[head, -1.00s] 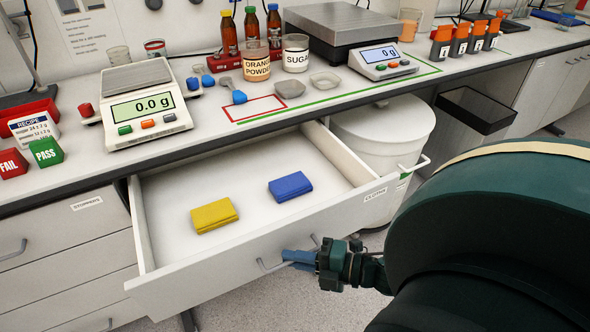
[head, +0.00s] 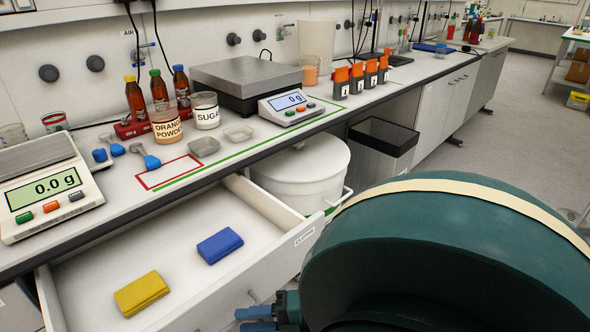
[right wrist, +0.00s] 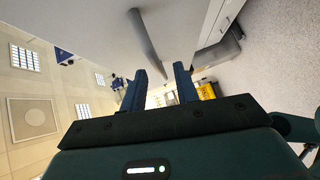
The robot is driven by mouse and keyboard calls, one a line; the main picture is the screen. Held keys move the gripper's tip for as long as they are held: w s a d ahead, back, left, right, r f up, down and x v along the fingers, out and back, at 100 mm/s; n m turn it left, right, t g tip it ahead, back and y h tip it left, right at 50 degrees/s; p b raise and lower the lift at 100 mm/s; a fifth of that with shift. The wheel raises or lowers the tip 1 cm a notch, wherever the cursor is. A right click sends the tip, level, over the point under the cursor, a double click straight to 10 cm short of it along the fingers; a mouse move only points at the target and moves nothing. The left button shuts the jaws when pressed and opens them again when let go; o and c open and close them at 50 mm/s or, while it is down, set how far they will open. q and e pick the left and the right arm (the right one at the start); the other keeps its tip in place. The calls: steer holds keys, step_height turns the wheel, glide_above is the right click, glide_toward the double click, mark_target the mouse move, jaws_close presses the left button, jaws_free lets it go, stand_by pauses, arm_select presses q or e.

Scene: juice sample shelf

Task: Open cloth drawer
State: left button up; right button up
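The cloth drawer (head: 215,290) stands pulled out under the bench, its label on the front's right end. A yellow cloth (head: 141,293) and a blue cloth (head: 220,245) lie folded inside it. My right gripper (head: 258,319) is at the bottom of the head view, outside the drawer front and close to the handle (head: 251,296). In the right wrist view my right gripper (right wrist: 160,70) has its blue fingers spread. The grey handle (right wrist: 147,42) lies ahead, its lower end appearing between the fingertips. Contact cannot be told. My left gripper is not in view.
A white round bin (head: 300,172) stands right of the drawer, and a black open bin (head: 384,137) is farther right. The bench edge above holds a scale (head: 45,190), jars and bottles. Clear floor (head: 500,130) lies to the right.

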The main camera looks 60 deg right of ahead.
steer(key=v, duration=1)
